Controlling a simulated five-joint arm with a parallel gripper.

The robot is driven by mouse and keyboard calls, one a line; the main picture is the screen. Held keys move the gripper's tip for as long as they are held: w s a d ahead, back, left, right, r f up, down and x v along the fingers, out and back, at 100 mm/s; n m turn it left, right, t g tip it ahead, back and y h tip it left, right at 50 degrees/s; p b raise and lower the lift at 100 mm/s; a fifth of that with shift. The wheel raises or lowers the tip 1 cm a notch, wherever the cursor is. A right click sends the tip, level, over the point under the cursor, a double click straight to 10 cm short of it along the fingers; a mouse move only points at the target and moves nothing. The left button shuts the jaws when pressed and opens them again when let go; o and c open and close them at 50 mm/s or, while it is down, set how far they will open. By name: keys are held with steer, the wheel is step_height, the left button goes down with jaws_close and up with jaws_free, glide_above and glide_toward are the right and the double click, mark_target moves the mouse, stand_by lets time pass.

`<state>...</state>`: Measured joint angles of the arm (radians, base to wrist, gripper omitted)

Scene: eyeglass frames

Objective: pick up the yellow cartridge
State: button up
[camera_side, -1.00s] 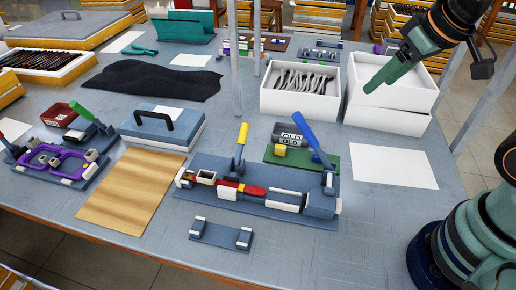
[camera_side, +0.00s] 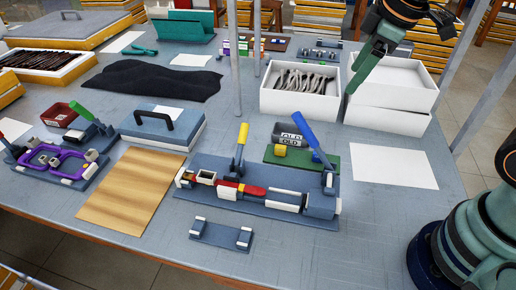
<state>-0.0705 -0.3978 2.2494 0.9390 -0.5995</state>
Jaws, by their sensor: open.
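The yellow cartridge (camera_side: 280,151) is a small yellow cylinder on the green mat (camera_side: 338,160), right of the middle of the table. It lies in front of a grey cylinder marked OLD (camera_side: 290,140). My gripper (camera_side: 352,88) is at the upper right, pointing down, in front of the white boxes in the picture. It is open and apart from the cartridge. Nothing shows between its green fingers.
A clamp fixture with a yellow lever (camera_side: 242,140) and a blue lever (camera_side: 310,138) stands close to the mat. A white box (camera_side: 300,104) with several eyeglass parts is behind. A white sheet (camera_side: 393,167) lies flat at right.

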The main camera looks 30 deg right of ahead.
steer(key=w+a+f+n+g, duration=0.2)
steer(key=w+a+f+n, duration=0.25)
steer(key=w+n, duration=0.4)
steer(key=n+g, duration=0.2)
steer(key=n, duration=0.9)
glide_toward(281, 146)
step_height(281, 146, down, 9)
steer(key=shift+a+f, duration=0.15)
steer(key=shift+c, duration=0.3)
jaws_close()
